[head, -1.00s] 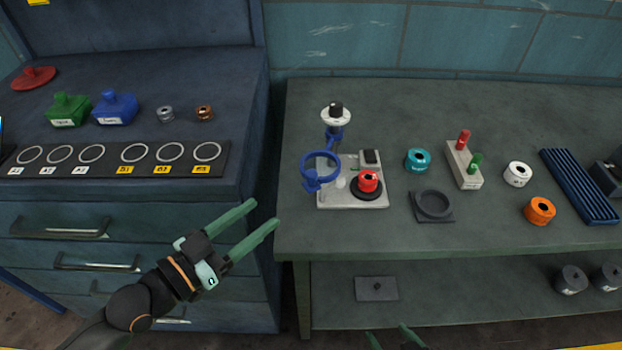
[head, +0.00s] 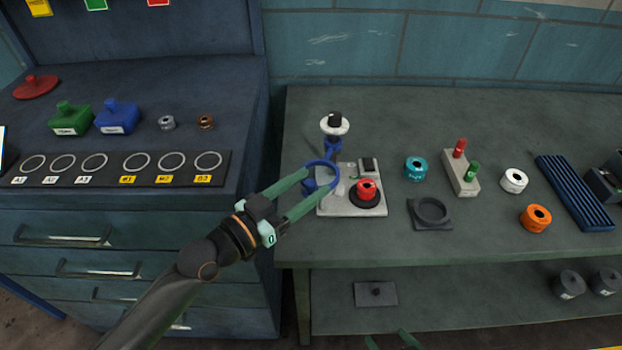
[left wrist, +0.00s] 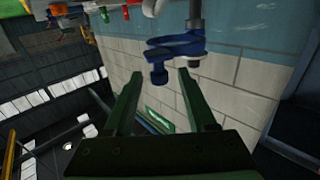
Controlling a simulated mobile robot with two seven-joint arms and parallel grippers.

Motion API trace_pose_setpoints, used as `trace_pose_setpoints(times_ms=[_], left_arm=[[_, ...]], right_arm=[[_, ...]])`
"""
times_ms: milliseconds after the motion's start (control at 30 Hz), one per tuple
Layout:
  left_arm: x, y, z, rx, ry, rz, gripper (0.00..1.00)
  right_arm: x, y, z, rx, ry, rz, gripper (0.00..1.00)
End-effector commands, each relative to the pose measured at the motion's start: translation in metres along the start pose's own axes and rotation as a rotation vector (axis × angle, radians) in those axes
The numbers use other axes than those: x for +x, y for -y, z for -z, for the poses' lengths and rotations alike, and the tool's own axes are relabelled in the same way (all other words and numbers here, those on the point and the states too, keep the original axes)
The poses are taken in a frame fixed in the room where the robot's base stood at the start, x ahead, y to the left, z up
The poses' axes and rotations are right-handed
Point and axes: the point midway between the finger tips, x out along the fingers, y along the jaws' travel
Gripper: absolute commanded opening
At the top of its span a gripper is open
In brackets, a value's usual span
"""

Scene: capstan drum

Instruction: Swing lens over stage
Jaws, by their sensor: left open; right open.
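The lens is a blue ring (head: 323,163) on a post with a white-and-black top (head: 334,124). It sits to the left of the stage, a black disc (head: 364,201) on a light grey base (head: 345,207) with a red drum (head: 366,189) on it. The lens's blue knob (left wrist: 158,76) shows between my left fingertips in the left wrist view. My left gripper (head: 320,180) is open at the ring, its fingers partly hiding it; I cannot tell if they touch. My right gripper (head: 395,341) is open at the bottom edge, mostly out of view.
A teal drum (head: 416,168), a dark ring holder (head: 431,223) and a block with red and green pegs (head: 461,179) stand right of the base. White (head: 514,180) and orange (head: 536,218) drums lie further right. A dark cabinet (head: 130,214) stands left, across a gap.

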Motion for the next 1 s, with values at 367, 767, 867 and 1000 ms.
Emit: trace_pose_setpoints(times_ms=[367,767,867,1000], left_arm=[[0.0131,-0.0004,0.0000,0.000,0.000,-0.001,0.56],[0.0127,-0.0002,-0.0001,-0.001,0.000,0.000,0.22],[0.0126,-0.0002,-0.0001,-0.001,0.000,0.000,0.10],[0.0126,-0.0001,-0.0001,0.000,0.000,0.000,0.00]], right_arm=[[-0.0009,0.0002,0.0009,0.000,0.000,0.000,0.82],[-0.0009,0.0002,0.0008,0.000,0.000,0.000,0.82],[-0.0009,0.0002,0.0008,0.000,0.000,0.000,0.82],[-0.0009,0.0002,0.0007,0.000,0.000,0.000,0.82]])
